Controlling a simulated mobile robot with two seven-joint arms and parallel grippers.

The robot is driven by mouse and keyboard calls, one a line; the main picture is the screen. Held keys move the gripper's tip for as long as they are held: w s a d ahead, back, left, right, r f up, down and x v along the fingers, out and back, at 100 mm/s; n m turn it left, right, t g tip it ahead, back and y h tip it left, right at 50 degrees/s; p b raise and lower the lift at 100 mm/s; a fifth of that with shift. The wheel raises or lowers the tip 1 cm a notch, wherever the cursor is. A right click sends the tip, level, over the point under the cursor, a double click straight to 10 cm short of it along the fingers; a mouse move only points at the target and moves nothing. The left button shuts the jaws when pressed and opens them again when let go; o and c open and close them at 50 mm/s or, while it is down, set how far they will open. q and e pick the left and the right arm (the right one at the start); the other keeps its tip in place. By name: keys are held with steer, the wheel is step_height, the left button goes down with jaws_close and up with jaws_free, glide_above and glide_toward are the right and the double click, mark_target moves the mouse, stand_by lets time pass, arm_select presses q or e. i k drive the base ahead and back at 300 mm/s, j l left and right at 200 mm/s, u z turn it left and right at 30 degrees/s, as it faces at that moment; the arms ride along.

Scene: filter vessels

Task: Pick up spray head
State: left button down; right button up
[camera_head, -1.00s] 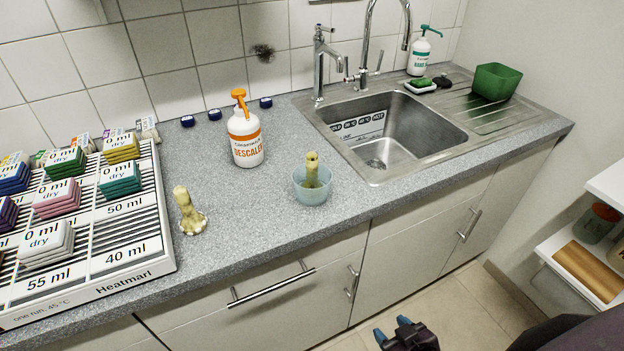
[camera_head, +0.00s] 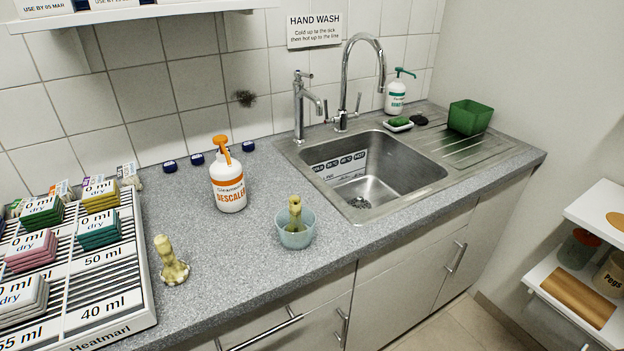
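Two knobby yellowish-cream pieces that may be spray heads are on the grey counter. One (camera_head: 172,262) stands upright with a pale, flared foot, to the right of the white rack. The other (camera_head: 295,213) stands in a small pale-blue bowl (camera_head: 297,238), its lower part hidden by the bowl wall. A white bottle labelled DESCALER (camera_head: 228,186), with an orange pump top (camera_head: 220,145), stands behind them. I cannot tell for certain which piece is the spray head. Neither of my grippers shows in the head view.
A white slatted rack (camera_head: 139,270) with coloured, labelled blocks fills the left. The steel sink (camera_head: 376,178) with a tall tap (camera_head: 352,60) is at right, with a green tub (camera_head: 469,117) beyond. Shelves (camera_head: 600,225) stand at far right.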

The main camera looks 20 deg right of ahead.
mark_target(295, 225)
steer(key=l, duration=0.7)
steer(key=l+u, duration=0.15)
steer(key=l, duration=0.5)
steer(key=k, duration=0.05)
